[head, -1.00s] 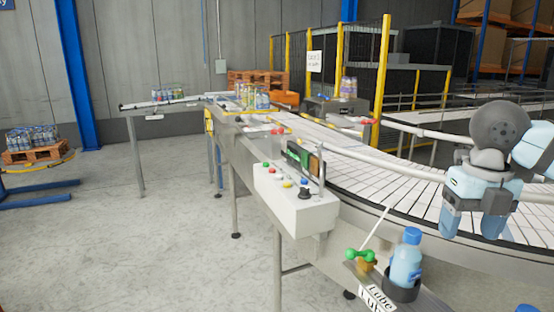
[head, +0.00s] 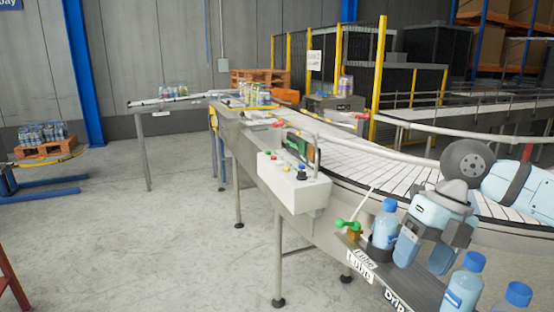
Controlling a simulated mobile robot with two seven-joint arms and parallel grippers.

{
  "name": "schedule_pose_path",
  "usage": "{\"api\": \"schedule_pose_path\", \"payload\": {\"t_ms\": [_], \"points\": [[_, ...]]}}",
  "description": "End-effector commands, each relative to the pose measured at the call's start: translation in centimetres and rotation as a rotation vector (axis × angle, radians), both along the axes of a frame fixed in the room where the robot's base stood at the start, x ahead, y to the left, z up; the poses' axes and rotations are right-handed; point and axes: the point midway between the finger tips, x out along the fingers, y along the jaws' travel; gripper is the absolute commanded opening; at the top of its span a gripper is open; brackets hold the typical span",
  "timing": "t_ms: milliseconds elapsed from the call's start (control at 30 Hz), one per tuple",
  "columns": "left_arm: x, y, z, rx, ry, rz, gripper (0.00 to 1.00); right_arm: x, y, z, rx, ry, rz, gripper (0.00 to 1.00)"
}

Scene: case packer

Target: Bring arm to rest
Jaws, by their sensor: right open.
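My right gripper (head: 424,254) hangs at the right of the head view, fingers pointing down, open and empty. It is in front of the conveyor, over the ledge with the bottles. A blue bottle with a blue cap (head: 385,226) stands upright in a dark holder just left of the gripper; the fingers look close to it, and I cannot tell whether they touch. My left gripper is not in view.
More blue bottles (head: 463,284) (head: 513,301) stand at the lower right. The ledge (head: 352,259) carries labels and a green-handled valve (head: 347,225). A white control box (head: 293,184) sits left of it. The curved conveyor (head: 370,170) runs behind.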

Motion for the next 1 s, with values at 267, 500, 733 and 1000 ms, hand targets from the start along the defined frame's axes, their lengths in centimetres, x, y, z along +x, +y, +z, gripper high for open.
{"api": "schedule_pose_path", "payload": {"t_ms": [267,500,733,1000], "points": [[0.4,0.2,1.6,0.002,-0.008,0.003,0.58,-3.5,10.3,-2.8,0.535,0.194,0.11,0.67],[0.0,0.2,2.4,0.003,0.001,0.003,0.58,-5.0,16.8,-2.2,1.096,0.359,-0.032,0.67],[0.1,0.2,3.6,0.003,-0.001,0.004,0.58,-3.3,18.0,-2.9,1.531,0.471,-0.42,0.67],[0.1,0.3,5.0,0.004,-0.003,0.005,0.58,-0.8,14.2,-10.6,1.759,0.546,-1.143,0.67]]}}
